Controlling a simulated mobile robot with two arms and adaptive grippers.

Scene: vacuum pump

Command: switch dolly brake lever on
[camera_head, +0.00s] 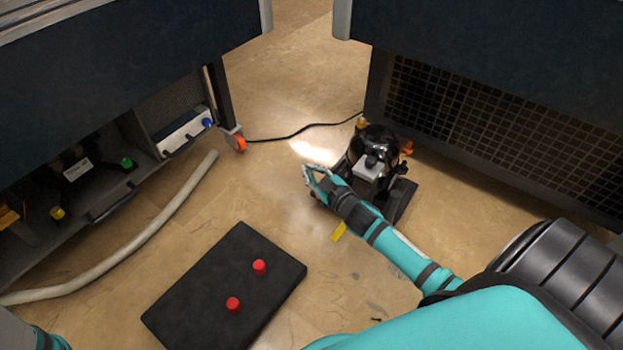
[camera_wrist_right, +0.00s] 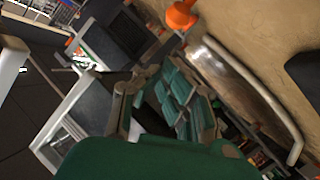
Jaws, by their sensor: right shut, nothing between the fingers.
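In the head view, a black vacuum pump (camera_head: 378,143) with a grey box on its front stands on a low dark dolly (camera_head: 402,202). Small orange parts (camera_head: 406,147) show at the dolly's far right corner. I cannot tell which part is the brake lever; the near left side is partly hidden by my right arm. My right gripper (camera_head: 311,172) is shut and empty, low at the left side of the dolly. Whether it touches the dolly is unclear. In the right wrist view, its fingers (camera_wrist_right: 172,100) show in the middle. My left gripper is out of view.
A cabinet caster (camera_head: 238,140) is orange, near a pale hose (camera_head: 150,238) on the floor. A black mat (camera_head: 205,285) with two red knobs lies in front. A mesh-sided cabinet (camera_head: 500,140) stands behind the dolly. A black cable runs to the pump.

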